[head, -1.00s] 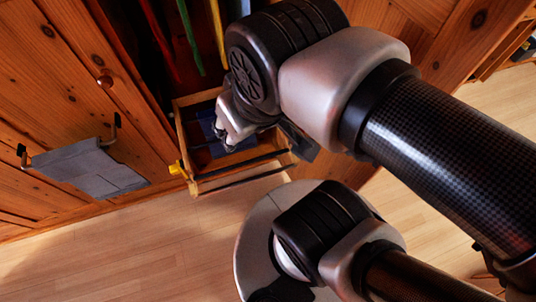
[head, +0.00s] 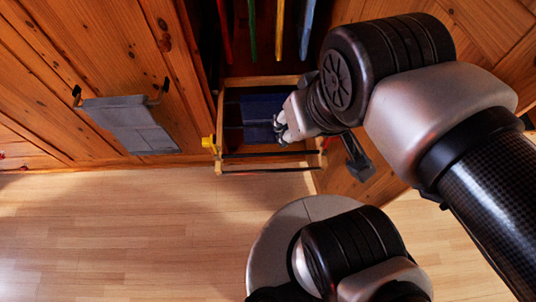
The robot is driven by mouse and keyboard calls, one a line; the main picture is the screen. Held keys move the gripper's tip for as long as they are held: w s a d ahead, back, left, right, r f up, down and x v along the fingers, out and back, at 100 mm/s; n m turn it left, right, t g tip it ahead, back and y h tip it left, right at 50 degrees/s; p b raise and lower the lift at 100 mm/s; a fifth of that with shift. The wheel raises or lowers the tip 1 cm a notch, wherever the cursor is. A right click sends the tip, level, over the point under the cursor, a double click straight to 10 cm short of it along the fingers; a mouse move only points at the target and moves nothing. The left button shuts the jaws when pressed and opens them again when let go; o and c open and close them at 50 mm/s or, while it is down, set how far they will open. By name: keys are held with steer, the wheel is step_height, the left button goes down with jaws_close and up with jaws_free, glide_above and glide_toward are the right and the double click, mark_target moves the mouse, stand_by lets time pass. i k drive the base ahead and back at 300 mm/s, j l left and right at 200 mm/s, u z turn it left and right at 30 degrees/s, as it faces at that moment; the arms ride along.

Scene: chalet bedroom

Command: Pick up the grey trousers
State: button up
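The grey trousers (head: 137,125) hang folded over a rail with dark hooks on the wooden door at the left in the head view. My gripper (head: 281,129) is right of them, over the open drawer and well apart from the trousers. My arm's wrist partly hides it, and I cannot tell whether its fingers are open or shut.
An open wooden drawer (head: 268,167) holds dark blue cloth (head: 252,110). A yellow object (head: 209,143) is at its left front corner. Coloured garments (head: 252,30) hang above it. The wooden floor (head: 120,230) below the trousers is clear.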

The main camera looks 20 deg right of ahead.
mark_target(130, 121)
steer(key=k+l+u, duration=0.1)
steer(key=l, duration=0.35)
steer(key=k+l+u, duration=0.1)
steer(key=k+l, duration=0.15)
steer(key=l, duration=0.2)
steer(key=k+l+u, duration=0.1)
steer(key=l, duration=0.3)
steer(key=k+l+u, duration=0.1)
steer(key=k+l, duration=0.2)
steer(key=k+l+u, duration=0.1)
steer(key=k+l, duration=0.15)
steer(key=l, duration=0.25)
steer(key=i+j, duration=0.1)
steer(key=j, duration=0.9)
steer(key=i+j, duration=0.15)
steer(key=j, duration=0.35)
steer(key=i+j, duration=0.1)
steer(key=j, duration=0.4)
steer(key=i+j, duration=1.75)
steer(key=j, duration=0.15)
steer(key=i+j, duration=0.15)
steer(key=i, duration=0.15)
steer(key=i+j, duration=0.2)
steer(key=i+u, duration=0.05)
steer(key=i, duration=0.05)
